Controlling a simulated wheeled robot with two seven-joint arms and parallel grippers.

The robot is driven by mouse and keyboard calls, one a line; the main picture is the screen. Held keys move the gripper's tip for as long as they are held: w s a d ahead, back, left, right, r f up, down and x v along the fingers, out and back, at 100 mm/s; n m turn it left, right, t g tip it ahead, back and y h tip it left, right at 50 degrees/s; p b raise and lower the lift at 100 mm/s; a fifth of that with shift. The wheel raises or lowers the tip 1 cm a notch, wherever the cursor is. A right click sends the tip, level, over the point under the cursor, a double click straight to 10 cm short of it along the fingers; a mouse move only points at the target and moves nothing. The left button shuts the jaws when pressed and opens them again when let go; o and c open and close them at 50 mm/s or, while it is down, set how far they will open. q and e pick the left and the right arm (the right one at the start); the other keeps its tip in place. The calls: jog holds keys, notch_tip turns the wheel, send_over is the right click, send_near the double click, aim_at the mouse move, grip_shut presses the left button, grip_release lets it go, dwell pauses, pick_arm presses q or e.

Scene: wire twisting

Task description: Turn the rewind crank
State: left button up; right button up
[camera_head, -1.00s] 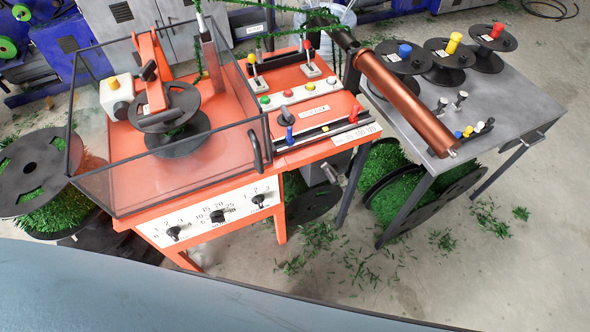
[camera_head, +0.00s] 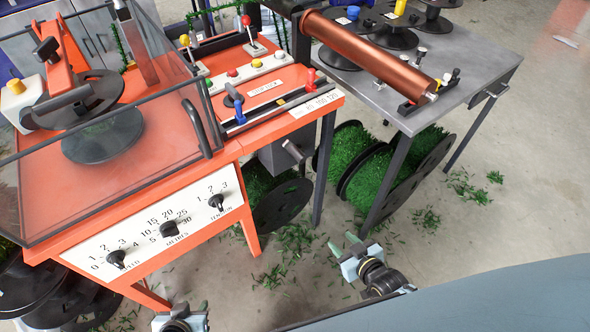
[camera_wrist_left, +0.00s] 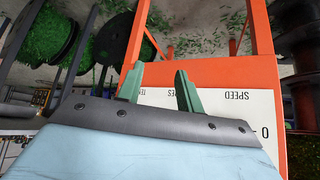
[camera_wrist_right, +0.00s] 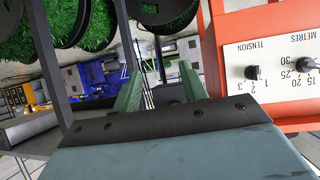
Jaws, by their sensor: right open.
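A grey box (camera_head: 283,163) with a short cylindrical grey handle (camera_head: 293,150) is fixed below the orange machine's right end. It looks like the rewind crank, but I cannot tell for certain. My right gripper (camera_head: 352,247) is open and empty, below and right of that handle and apart from it. Its two green fingers (camera_wrist_right: 161,85) stand apart in the right wrist view. My left gripper (camera_head: 180,318) is at the bottom edge of the head view, partly cut off. Its fingers (camera_wrist_left: 158,85) are apart and empty in the left wrist view, before the machine's front panel.
The orange machine (camera_head: 190,175) has a clear guard with a black handle (camera_head: 196,130) and a knob panel (camera_head: 160,228). A grey table (camera_head: 460,75) with a copper roller (camera_head: 370,52) stands to its right. Green-wound spools (camera_head: 375,168) lie beneath. Green clippings litter the floor.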

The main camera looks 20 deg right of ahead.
pick_arm(q)
jog(key=w+d+r+t+b, duration=0.2)
jog(key=w+r+t+b, duration=0.1)
jog(key=w+r+b, duration=0.4)
pick_arm(e)
jog(key=w+a+r+t+y, duration=0.2)
jog(key=w+r+t, duration=0.3)
jog(key=w, duration=0.2)
jog(key=t+y+b, duration=0.3)
jog(key=t+b, duration=0.1)
jog(key=b, duration=0.4)
send_near(293, 146)
jog(key=v, duration=0.5)
jog(key=b+x, duration=0.2)
jog(key=x, duration=0.9)
jog(key=shift+w+a+r+b, duration=0.15)
jog(key=shift+w+a+b, duration=0.1)
jog(key=shift+b, duration=0.15)
pick_arm(q)
notch_tip(293, 146, up, 22)
jog(key=s+d+t+h, duration=0.2)
jog(key=t+h, duration=0.2)
jog(key=t, duration=0.8)
jog(key=shift+d+r+h, duration=0.15)
jog(key=shift+d+h, duration=0.05)
jog(key=shift+h, duration=0.2)
pick_arm(e)
jog(key=shift+x, duration=0.95)
pick_arm(q)
jog(key=shift+s, duration=0.1)
